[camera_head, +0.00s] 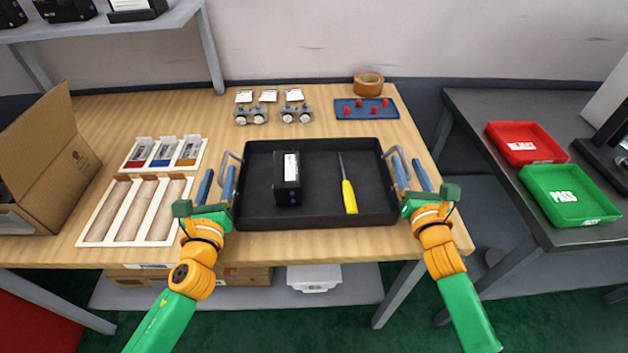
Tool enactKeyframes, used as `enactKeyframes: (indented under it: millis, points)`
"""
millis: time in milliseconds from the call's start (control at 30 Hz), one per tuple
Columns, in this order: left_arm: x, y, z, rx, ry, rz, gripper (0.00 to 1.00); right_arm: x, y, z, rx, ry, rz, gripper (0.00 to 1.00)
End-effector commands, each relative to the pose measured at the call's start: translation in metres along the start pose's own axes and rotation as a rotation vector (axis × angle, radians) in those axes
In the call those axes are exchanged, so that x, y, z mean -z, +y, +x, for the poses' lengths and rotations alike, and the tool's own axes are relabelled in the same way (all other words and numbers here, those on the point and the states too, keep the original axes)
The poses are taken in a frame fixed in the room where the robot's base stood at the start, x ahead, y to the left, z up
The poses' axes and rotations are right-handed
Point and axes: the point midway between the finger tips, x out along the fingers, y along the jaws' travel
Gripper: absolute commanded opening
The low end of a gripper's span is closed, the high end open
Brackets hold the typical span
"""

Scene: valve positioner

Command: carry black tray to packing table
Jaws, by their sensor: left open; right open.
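The black tray (317,217) lies on the wooden table near its front edge, with a grey handle on each short side. In it are a black box with a white label (287,180) and a yellow-handled screwdriver (348,190). My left gripper (219,182) is at the tray's left handle, its blue fingers apart around or beside the handle. My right gripper (411,172) is at the right handle in the same way. Both are open; whether the handles lie fully between the fingers I cannot tell. No table is labelled as the packing table.
An open cardboard box (50,165) and a wooden slotted rack (137,210) stand at the left. Small fittings (273,114), a blue tray with red parts (366,108) and tape (368,82) are behind. A dark table with red REJECT (526,143) and green PASS (569,194) trays stands right.

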Motion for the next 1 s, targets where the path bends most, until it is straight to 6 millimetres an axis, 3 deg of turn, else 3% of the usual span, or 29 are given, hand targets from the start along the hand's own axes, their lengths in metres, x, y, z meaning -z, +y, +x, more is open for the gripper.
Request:
enactKeyframes:
  millis: [100, 200, 333, 467, 800, 1000]
  points:
    - [0.001, 0.000, -0.035, 0.001, 0.004, -0.001, 0.48, 0.000, 0.000, 0.000, 0.000, 0.000, 0.000, 0.47]
    - [0.001, 0.000, -0.057, 0.000, 0.004, -0.001, 0.48, 0.000, 0.000, 0.000, 0.000, 0.000, 0.000, 0.47]
    - [0.000, 0.000, -0.073, 0.000, 0.002, -0.001, 0.48, 0.000, 0.000, 0.000, 0.000, 0.000, 0.000, 0.47]
    - [0.000, 0.000, -0.078, 0.000, 0.000, -0.001, 0.48, 0.001, 0.000, -0.010, 0.000, 0.001, -0.002, 0.47]
    - [-0.001, 0.000, -0.077, 0.000, -0.001, 0.000, 0.48, 0.001, 0.000, -0.097, 0.001, 0.002, 0.000, 0.47]
    - [-0.001, 0.000, -0.077, 0.000, -0.001, 0.000, 0.48, 0.000, 0.000, -0.120, 0.000, 0.000, 0.000, 0.47]
